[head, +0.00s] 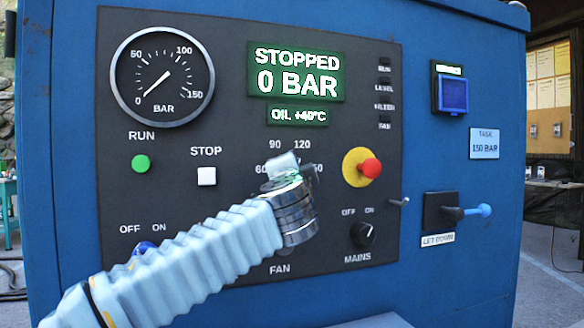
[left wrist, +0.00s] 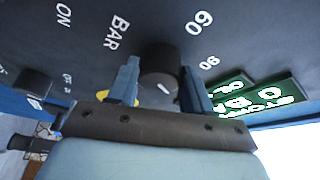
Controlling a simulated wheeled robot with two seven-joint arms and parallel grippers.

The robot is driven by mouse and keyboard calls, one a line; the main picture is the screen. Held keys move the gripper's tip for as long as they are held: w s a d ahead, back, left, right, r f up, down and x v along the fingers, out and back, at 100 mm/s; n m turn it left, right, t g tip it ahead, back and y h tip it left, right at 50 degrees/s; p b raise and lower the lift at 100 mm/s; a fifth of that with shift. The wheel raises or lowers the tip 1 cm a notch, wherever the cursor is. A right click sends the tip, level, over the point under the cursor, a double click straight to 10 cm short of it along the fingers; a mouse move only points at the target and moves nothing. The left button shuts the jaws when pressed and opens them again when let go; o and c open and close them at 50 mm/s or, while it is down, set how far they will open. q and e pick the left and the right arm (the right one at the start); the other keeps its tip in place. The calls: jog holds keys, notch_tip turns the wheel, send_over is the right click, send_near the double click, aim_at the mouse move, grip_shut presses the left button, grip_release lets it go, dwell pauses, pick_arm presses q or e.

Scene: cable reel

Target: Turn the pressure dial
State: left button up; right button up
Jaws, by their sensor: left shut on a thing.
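The pressure dial (left wrist: 160,62) is a dark round knob on the black panel, with a white mark on its face. In the left wrist view my left gripper (left wrist: 161,88) has one finger on each side of it and is shut on it. The figures 60 and 90 show beside it. In the head view my left gripper (head: 290,168) reaches to the dial and mostly hides it; figures 60, 90 and 120 show around it. The round gauge (head: 162,78) has its needle near 0. The green display (head: 296,72) reads STOPPED, 0 BAR. My right gripper is not in view.
On the panel are a green RUN button (head: 141,163), a white STOP button (head: 206,176), a red emergency button (head: 369,167) on yellow, and a MAINS switch (head: 362,235). A blue-ended lever (head: 478,211) sticks out at right. A card (head: 484,144) reads TASK 150 BAR.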

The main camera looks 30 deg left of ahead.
pick_arm(q)
jog(key=shift+m, duration=0.3)
jog(key=o, duration=1)
jog(key=shift+o, duration=0.2)
jog(key=b+v, duration=0.3)
jog(key=v, duration=1)
jog(key=shift+s+d, duration=0.15)
jog(key=shift+s, duration=0.25)
